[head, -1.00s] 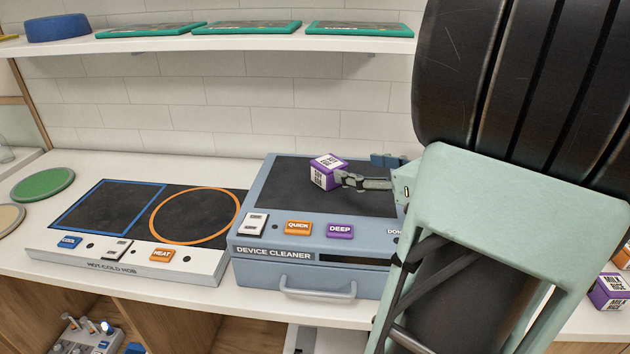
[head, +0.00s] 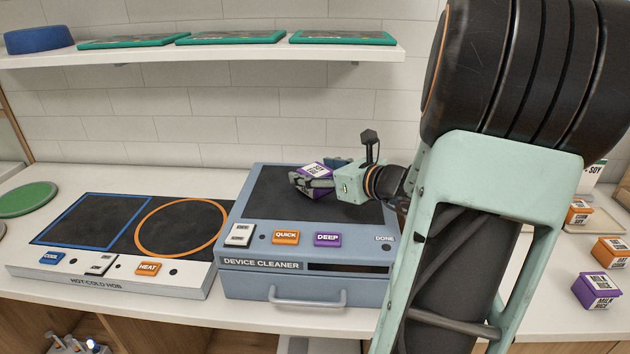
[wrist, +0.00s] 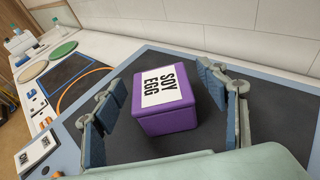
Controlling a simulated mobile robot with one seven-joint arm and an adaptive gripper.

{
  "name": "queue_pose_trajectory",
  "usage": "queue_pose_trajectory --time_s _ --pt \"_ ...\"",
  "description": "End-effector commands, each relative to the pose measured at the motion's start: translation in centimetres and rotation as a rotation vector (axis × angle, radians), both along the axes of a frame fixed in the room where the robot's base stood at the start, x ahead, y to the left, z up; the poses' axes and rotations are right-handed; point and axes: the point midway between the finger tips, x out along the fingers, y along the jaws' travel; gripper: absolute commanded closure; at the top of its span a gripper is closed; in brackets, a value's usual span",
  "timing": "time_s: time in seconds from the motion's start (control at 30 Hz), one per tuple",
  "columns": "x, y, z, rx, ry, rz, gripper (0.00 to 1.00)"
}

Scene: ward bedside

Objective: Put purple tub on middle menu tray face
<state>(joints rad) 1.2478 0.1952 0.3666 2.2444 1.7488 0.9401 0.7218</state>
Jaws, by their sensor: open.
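A purple tub (head: 319,170) with a white label stands on the dark top of the device cleaner (head: 262,198). In the wrist view the purple tub (wrist: 163,95) reads "SOY EGG" and sits between my open fingers, with gaps on both sides. My gripper (head: 312,183) is at the tub in the head view, its fingers partly covering it; in the wrist view my gripper (wrist: 165,100) has blue pads spread wide. Another purple tub (head: 597,290) stands on the counter at the far right. No tray face is clearly marked as the middle menu tray.
Several green-edged flat panels (head: 231,37) and a blue round item (head: 38,39) lie on the wall shelf. Orange tubs (head: 610,250) stand at right, near my arm.

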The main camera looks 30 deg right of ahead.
Motion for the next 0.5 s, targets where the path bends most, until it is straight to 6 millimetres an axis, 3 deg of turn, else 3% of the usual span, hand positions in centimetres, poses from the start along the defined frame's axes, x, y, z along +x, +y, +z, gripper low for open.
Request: queue_pose_trajectory --time_s 0.13,0.5 --pt "-0.02 -0.01 0.02 0.0 0.0 0.0 0.34" --pt "-0.06 -0.02 0.02 0.0 0.0 0.0 0.75"
